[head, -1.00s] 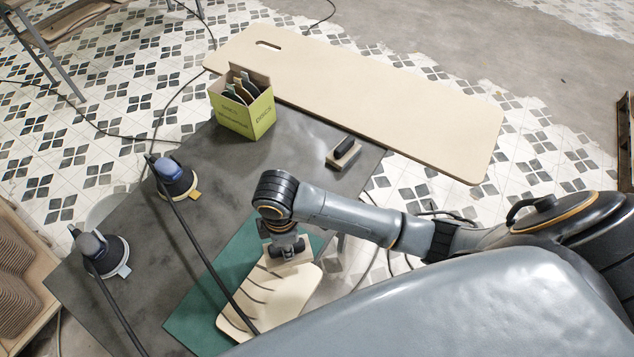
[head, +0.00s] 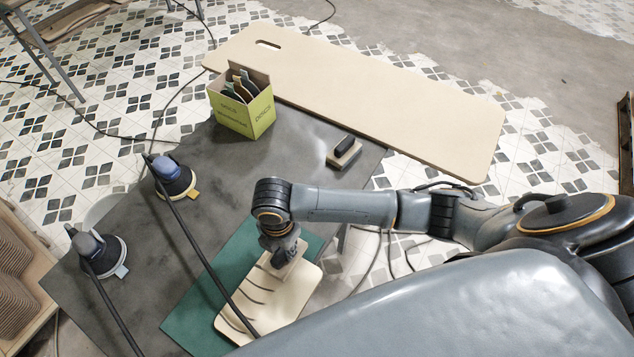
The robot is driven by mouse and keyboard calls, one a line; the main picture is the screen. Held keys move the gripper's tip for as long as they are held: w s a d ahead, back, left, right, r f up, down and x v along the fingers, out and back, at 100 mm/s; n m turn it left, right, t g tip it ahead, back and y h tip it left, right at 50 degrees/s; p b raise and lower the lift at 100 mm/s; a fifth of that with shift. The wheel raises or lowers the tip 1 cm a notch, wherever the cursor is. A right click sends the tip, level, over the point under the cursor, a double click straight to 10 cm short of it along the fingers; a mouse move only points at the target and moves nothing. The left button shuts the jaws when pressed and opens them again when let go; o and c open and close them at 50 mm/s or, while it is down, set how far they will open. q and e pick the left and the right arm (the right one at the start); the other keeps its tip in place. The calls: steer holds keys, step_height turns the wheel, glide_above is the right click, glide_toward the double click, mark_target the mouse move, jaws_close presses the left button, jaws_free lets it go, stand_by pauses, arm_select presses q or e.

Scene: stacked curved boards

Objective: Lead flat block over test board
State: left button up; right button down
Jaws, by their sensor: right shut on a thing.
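The test board (head: 290,303) is a pale wooden board with rounded corners and several dark curved lines. It lies on a green mat (head: 190,318) at the front of the dark table. My right gripper (head: 284,258) points down over the board's far end, shut on the flat block (head: 291,270), a pale wooden piece. The block is at the board's surface, partly hidden by the gripper; I cannot tell whether it touches along its whole face. My left gripper is not in view.
Two sanders (head: 175,178) (head: 98,250) with dark hoses stand on the left of the table. A yellow-green box of discs (head: 243,110) and a second block with a dark grip (head: 344,152) stand farther back. A long pale board (head: 370,100) lies beyond.

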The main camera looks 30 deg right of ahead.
mark_target(275, 261)
steer(key=shift+f+b, duration=0.3)
steer(key=shift+f, duration=0.3)
stand_by(0.4)
steer(key=shift+a+r, duration=0.1)
steer(key=shift+s+a+r+p, duration=0.1)
steer(key=shift+s+a+p, duration=0.2)
steer(key=shift+a+p, duration=0.25)
steer(key=shift+s+a+p, duration=0.5)
steer(key=shift+s+a, duration=0.05)
steer(key=shift+a, duration=0.25)
steer(key=shift+s+a+f, duration=0.1)
steer(key=shift+s+a, duration=0.3)
steer(key=shift+a, duration=0.3)
steer(key=shift+s+a+f, duration=0.1)
steer(key=shift+s+a, duration=0.3)
steer(key=shift+a, duration=0.3)
